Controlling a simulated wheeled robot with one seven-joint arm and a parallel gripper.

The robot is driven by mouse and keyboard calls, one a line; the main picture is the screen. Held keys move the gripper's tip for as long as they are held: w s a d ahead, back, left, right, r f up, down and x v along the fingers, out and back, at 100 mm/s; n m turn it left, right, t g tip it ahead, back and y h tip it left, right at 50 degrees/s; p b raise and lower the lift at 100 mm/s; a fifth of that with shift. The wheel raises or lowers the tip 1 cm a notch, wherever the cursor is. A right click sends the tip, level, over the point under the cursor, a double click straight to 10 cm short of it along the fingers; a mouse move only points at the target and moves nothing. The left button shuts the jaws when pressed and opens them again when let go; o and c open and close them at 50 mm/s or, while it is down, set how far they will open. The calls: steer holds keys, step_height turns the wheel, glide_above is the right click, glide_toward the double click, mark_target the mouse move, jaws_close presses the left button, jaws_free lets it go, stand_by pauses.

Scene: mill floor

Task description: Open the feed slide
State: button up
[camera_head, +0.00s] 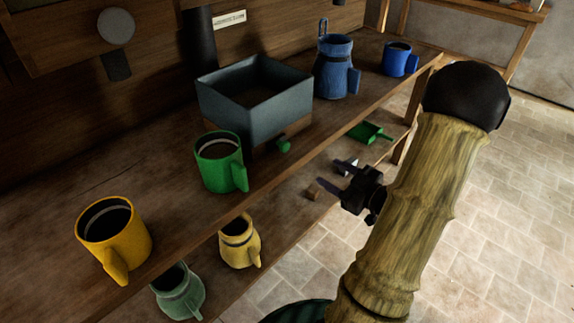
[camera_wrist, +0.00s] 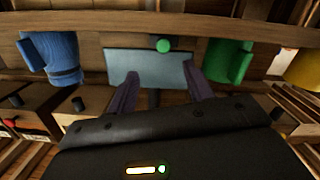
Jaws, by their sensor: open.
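The blue-grey open-topped box (camera_head: 228,115) stands on the wooden bench as a hopper. A green round knob (camera_head: 284,145) sticks out at its lower front; I take it as the handle of the feed slide, whose plate is hidden. In the wrist view, which looks upside down, the knob (camera_wrist: 163,45) and the front of the box (camera_wrist: 145,66) lie ahead of my fingers. My gripper (camera_head: 322,177) is open and empty, in front of the bench edge and apart from the knob. It also shows in the wrist view (camera_wrist: 162,80).
A green mug (camera_head: 215,160) stands left of the box, a yellow mug (camera_head: 105,238) further left. A blue jug (camera_head: 332,68) and blue mug (camera_head: 398,59) stand right. The lower shelf holds a yellow jug (camera_head: 239,242), a green jug (camera_head: 178,292) and a green scoop (camera_head: 366,131).

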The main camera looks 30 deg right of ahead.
mark_target(287, 148)
steer(key=shift+s+f+t+y, duration=0.1)
steer(key=shift+s+t+y, duration=0.2)
steer(key=shift+s+t, duration=0.3)
steer(key=shift+s, duration=0.1)
steer(key=x, duration=0.8)
steer(key=b+x, duration=0.1)
steer(key=x, duration=0.8)
steer(key=shift+f, duration=0.25)
steer(key=shift+c, duration=0.2)
jaws_close()
